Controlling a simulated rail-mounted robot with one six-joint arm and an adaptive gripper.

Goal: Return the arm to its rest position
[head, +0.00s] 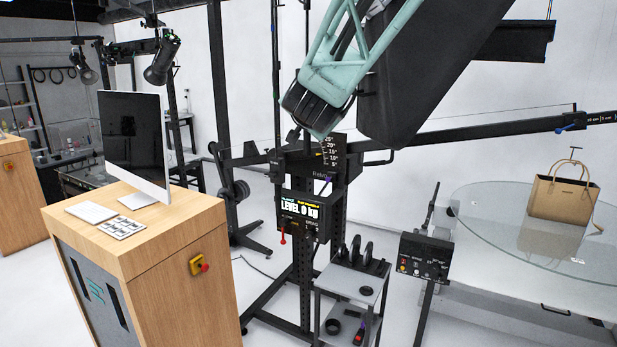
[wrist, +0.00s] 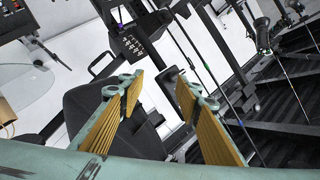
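My gripper (wrist: 158,82) is open in the wrist view. Its two teal fingers with ribbed yellow pads stand apart, and nothing is held between them. Past the fingers are a dark bulky shape and a white wall. In the head view, a teal frame with a black end hangs from the top centre in front of a large black panel. I cannot tell the gripper's fingers there.
A tan handbag (head: 562,199) stands on a round glass turntable (head: 480,212) at right. A black stand with a level display (head: 303,211) is at centre. A wooden cabinet (head: 140,240) bears a monitor (head: 134,143) at left. A small cart (head: 352,285) stands in front.

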